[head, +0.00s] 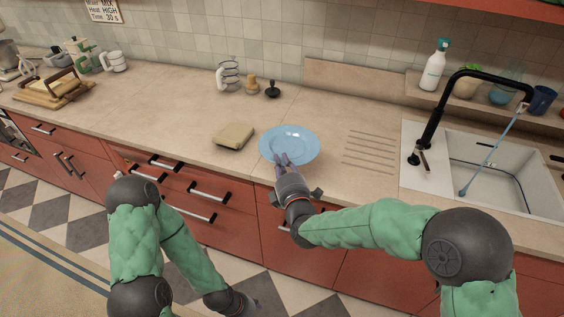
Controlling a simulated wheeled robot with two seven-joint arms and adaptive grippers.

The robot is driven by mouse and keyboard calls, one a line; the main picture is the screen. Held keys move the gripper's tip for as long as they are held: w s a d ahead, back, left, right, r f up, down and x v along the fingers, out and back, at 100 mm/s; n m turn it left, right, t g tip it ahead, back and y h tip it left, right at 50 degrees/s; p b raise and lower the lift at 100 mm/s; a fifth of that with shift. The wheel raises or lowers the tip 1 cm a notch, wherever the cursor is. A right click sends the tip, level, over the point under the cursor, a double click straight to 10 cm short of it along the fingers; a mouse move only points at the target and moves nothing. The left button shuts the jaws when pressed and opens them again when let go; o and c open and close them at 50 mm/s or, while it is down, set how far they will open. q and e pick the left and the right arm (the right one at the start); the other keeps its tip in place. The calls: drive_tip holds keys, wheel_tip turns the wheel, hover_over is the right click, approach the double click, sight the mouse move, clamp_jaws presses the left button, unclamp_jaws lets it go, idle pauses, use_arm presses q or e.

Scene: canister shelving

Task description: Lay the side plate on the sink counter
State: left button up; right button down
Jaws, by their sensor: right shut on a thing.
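The side plate (294,143) is light blue and round. It is at the front part of the sink counter (340,110), left of the sink, and looks roughly level. My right gripper (283,161) is shut on the plate's near rim, with the fingertips partly over the edge. I cannot tell whether the plate's underside touches the counter or is slightly above it. My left gripper (250,306) hangs low in front of the drawers, at the bottom of the view, and its fingers are too unclear to read.
A folded beige cloth or sponge-like block (234,136) lies just left of the plate. Drain grooves (370,152) and the sink (490,170) with a black faucet (432,125) are to the right. A glass press, wooden piece and black tamper (272,90) stand behind. Counter between them is clear.

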wheel_tip(320, 180, down, 12)
drive_tip(key=b, duration=1)
drive_tip(key=shift+f, duration=0.25)
drive_tip(key=shift+f+b, duration=0.45)
drive_tip(key=shift+b, duration=0.15)
idle(0.6)
drive_tip(key=c, duration=1.2)
unclamp_jaws()
drive_tip(key=shift+f, duration=0.1)
drive_tip(key=shift+s, duration=0.1)
drive_tip(key=p+v, duration=0.1)
drive_tip(key=v, duration=0.5)
drive_tip(key=shift+s+d, duration=0.15)
drive_tip(key=shift+s, duration=0.2)
